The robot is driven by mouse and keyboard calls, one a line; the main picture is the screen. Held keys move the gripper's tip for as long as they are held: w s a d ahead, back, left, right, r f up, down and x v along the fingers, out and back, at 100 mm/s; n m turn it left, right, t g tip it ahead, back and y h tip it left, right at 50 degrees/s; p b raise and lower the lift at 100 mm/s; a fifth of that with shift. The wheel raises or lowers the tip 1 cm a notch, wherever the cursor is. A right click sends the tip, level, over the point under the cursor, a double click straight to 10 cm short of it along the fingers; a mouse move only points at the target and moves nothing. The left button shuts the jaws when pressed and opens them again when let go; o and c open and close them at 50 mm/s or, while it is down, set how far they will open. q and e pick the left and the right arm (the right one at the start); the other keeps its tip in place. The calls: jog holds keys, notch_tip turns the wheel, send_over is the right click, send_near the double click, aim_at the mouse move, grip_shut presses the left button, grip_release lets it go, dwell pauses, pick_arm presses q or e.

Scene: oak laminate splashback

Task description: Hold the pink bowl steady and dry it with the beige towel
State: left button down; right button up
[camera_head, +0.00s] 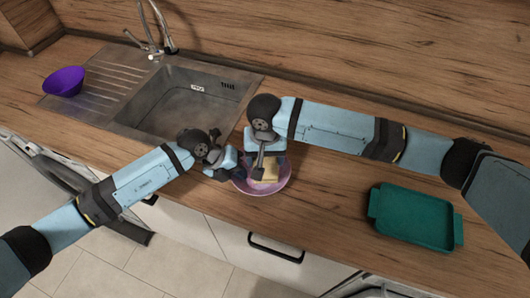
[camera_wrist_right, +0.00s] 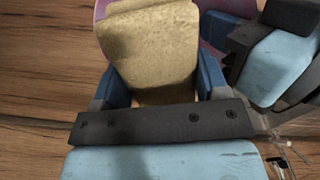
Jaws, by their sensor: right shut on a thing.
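The pink bowl (camera_head: 281,187) stands on the wooden counter near its front edge, in front of the sink. The beige towel (camera_head: 268,174) is folded into a small pad inside the bowl; in the right wrist view the towel (camera_wrist_right: 150,50) sits between my right gripper's blue fingers (camera_wrist_right: 165,80), and pink parts of the bowl (camera_wrist_right: 212,58) show behind it. My right gripper (camera_head: 265,165) is shut on the towel, over the bowl. My left gripper (camera_head: 232,174) is at the bowl's left rim; its fingertips are partly hidden, so I cannot see whether it grips the rim.
A steel sink (camera_head: 240,85) with a tap (camera_head: 155,30) lies behind the bowl. A purple bowl (camera_head: 64,82) stands on the drainer at left. A green tray (camera_head: 415,218) lies at right. Counter between the pink bowl and tray is clear. An open dishwasher door is below left.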

jog(key=shift+f, duration=0.2)
dwell(0.5)
jog(key=shift+f, duration=0.4)
jog(key=shift+a, duration=0.1)
jog(key=shift+a, duration=0.6)
jog(key=shift+d+f, duration=0.1)
jog(key=shift+d, duration=1.3)
jog(key=shift+a, duration=1.4)
jog(key=shift+d, duration=0.15)
